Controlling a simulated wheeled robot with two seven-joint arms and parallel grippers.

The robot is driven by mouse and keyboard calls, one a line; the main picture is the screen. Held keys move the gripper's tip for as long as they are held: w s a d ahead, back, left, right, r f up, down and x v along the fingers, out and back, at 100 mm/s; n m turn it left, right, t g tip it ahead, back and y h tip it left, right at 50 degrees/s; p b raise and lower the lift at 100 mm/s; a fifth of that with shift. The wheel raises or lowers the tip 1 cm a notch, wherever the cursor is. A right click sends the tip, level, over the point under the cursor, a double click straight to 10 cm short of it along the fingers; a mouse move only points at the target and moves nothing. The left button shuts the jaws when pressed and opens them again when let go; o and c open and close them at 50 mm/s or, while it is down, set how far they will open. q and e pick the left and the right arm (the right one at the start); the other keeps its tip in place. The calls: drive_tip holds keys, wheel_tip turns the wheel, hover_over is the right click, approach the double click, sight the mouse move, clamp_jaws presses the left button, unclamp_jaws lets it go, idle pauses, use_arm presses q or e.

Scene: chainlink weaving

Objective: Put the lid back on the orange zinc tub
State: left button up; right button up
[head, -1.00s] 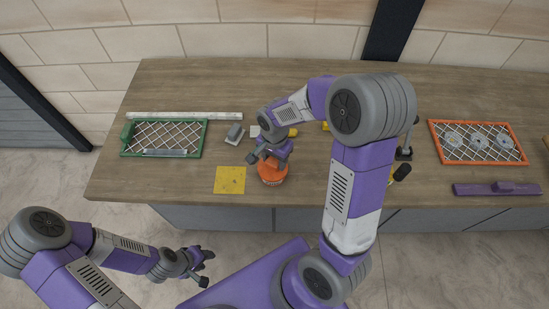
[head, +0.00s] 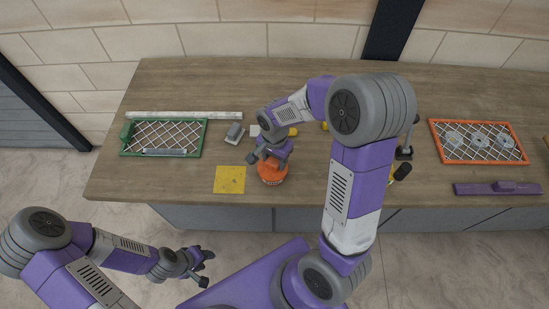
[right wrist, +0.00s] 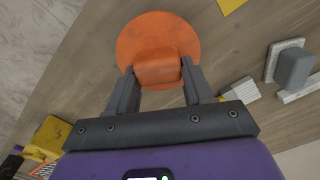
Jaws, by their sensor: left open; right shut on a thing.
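The orange tub (head: 272,178) stands near the front edge of the bench, left of the middle in the head view. Its orange lid (right wrist: 150,40) fills the upper middle of the right wrist view, with a block-shaped orange handle (right wrist: 158,70). My right gripper (head: 270,160) is over the tub, its fingers on either side of the handle and shut on it. The lid looks to be on or just over the tub; I cannot tell whether it is fully seated. My left gripper (head: 205,267) is open and empty, in front of the bench at lower left.
A yellow square sheet (head: 230,180) lies left of the tub, and a grey block (head: 234,133) behind it. A green frame with mesh (head: 162,138) is at left. An orange frame (head: 478,142) and purple bar (head: 497,189) are at right.

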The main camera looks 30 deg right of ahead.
drive_tip(key=o, duration=1.5)
drive_tip(key=shift+c, duration=0.2)
drive_tip(key=shift+r+p, duration=2.85)
drive_tip(key=shift+r, duration=0.7)
clamp_jaws()
